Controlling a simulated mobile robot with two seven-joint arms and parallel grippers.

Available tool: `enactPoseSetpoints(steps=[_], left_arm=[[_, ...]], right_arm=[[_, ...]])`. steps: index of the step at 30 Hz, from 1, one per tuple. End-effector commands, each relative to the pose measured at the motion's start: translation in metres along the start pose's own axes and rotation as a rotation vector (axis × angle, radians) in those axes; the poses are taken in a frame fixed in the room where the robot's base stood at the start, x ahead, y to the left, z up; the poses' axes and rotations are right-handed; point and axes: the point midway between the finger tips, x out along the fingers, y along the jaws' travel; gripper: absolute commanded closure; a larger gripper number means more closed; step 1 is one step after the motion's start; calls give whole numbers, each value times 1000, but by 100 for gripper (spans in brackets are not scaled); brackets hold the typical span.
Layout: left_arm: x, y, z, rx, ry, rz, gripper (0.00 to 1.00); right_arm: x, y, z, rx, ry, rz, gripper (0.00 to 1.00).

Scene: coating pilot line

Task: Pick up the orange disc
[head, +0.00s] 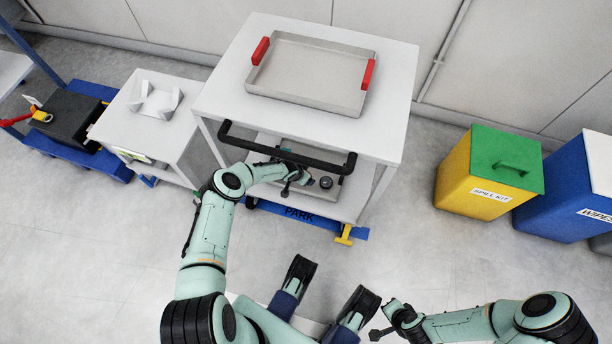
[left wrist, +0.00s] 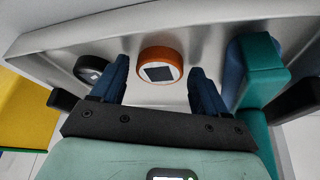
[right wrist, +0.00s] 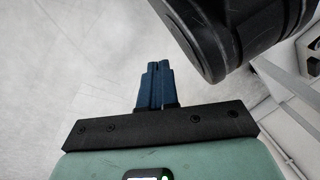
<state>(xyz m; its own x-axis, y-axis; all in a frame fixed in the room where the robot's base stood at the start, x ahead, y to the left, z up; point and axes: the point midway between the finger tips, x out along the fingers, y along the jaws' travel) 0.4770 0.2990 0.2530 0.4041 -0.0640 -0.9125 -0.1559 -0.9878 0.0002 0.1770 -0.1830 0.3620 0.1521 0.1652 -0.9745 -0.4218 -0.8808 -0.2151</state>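The orange disc (left wrist: 160,54) shows in the left wrist view, with a dark square on a white patch on its face. It rests in a grey tray on the cart's lower shelf. My left gripper (left wrist: 160,70) is open, with one blue finger either side of the disc and a visible gap on each side. In the head view my left gripper (head: 290,186) reaches under the cart's handle, and the disc is hidden there. My right gripper (right wrist: 157,66) has its fingers together, empty, away from the cart; it also shows in the head view (head: 378,333).
A black round object (left wrist: 88,68) lies left of the disc, and a teal and blue object (left wrist: 264,70) stands right. The cart's black handle (head: 290,157) is above my left forearm. A red-handled tray (head: 300,98) sits on top. A spill kit bin (head: 480,190) stands right.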

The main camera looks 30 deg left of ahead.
Motion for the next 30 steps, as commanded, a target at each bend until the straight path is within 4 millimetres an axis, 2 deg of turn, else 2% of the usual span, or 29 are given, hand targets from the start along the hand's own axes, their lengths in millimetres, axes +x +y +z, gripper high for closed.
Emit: enactPoseSetpoints(steps=[1,3,4,19,23,27,28,30], left_arm=[[0,0,0,0,0,0,44],[0,0,0,0,0,0,66],[0,0,0,0,0,0,74],[-5,0,-3,1,1,1,75],[-15,0,-8,4,1,0,75],[-37,0,-18,5,3,-2,75],[-40,0,-14,4,-1,-2,75],[-46,0,0,3,-2,-2,75]], right_arm=[[0,0,0,0,0,0,100],[0,0,0,0,1,0,100],[0,0,0,0,1,0,100],[-4,-4,-4,-4,14,-6,100],[-13,-12,-14,-12,47,-20,100],[-32,-29,-33,-29,112,-51,100],[-39,-33,-36,-33,123,-58,100],[-52,-36,-10,-38,51,-58,100]])
